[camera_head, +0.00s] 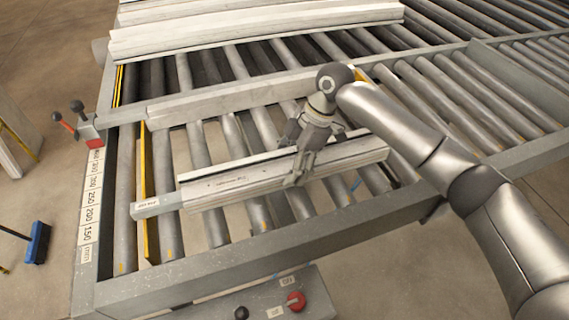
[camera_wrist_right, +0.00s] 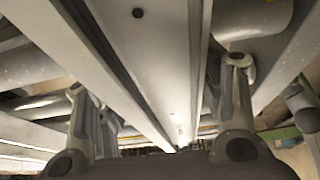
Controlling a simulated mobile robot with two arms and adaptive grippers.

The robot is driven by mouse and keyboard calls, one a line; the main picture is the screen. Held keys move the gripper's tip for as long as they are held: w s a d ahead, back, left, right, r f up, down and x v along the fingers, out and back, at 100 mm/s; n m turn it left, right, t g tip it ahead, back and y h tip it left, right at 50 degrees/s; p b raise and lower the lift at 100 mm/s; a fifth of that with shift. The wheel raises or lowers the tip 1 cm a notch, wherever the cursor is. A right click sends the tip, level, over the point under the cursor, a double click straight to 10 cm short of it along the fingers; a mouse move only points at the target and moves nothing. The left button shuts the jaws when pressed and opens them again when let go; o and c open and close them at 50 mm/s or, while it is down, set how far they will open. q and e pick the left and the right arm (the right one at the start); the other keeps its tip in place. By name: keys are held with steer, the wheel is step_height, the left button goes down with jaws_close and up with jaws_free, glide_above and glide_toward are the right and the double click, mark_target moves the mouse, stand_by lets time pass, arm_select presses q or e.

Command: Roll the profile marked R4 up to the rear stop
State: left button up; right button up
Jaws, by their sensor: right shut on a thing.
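A pale, grooved profile (camera_head: 235,183) lies across the rollers in the front bay. Its marking is too small to read. My right gripper (camera_head: 305,166) reaches down from above and is shut on this profile, right of its middle. In the right wrist view the profile (camera_wrist_right: 160,60) runs between the two fingers (camera_wrist_right: 165,125). A grey block (camera_head: 158,205) with a small label sits at the profile's left end. A long grey rail (camera_head: 240,98) crosses behind the profile, with a gap of bare rollers between; I cannot tell whether it is the rear stop. My left gripper is not in view.
More long pale profiles (camera_head: 250,30) lie on the rollers at the back. A yellow-edged upright plate (camera_head: 149,215) stands among the rollers at left. A numbered scale (camera_head: 91,205) runs along the left frame. A panel with a red knob (camera_head: 296,299) is in front.

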mark_target(328, 153)
steer(key=shift+w+d+p, duration=0.1)
steer(key=shift+w+d, duration=0.15)
steer(key=shift+d, duration=0.5)
steer(key=shift+w+d+p, duration=0.15)
steer(key=shift+w+d, duration=0.1)
steer(key=shift+d, duration=0.55)
steer(key=shift+w+d+p, duration=0.1)
steer(key=shift+w+d, duration=0.15)
steer(key=shift+d, duration=0.5)
steer(key=shift+w+d, duration=0.25)
steer(key=shift+d, duration=0.45)
steer(key=shift+w+d, duration=0.2)
steer(key=shift+d, duration=0.55)
steer(key=shift+w+d, duration=0.25)
steer(key=shift+d, duration=0.45)
steer(key=o, duration=1.6)
steer(key=shift+d, duration=0.1)
steer(key=shift+c, duration=0.2)
